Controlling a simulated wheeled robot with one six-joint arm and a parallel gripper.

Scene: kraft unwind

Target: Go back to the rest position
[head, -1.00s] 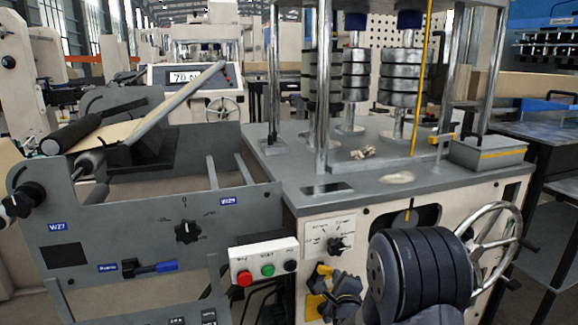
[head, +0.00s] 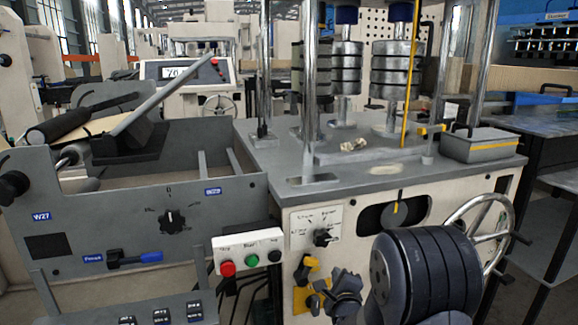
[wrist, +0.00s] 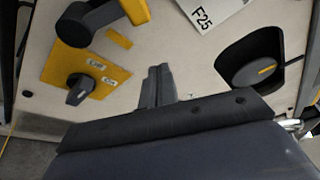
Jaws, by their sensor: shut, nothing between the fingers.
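My gripper (wrist: 158,86) shows in the wrist view with its two grey fingers together and nothing between them. In the head view my gripper (head: 345,292) is in front of the cream cabinet front (head: 345,228), partly hidden by my arm. In the wrist view the fingers point at the cabinet panel, between a yellow plate with a black knob (wrist: 78,90) and a dark round dial in a recess (wrist: 254,70). I cannot tell how far the fingertips are from the panel.
A spoked handwheel (head: 480,232) is close to the right of my arm. A button box (head: 248,253) with red and green buttons is left of my gripper. A yellow lever (wrist: 100,20) projects from the panel. A grey worktable (head: 545,125) stands at the right.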

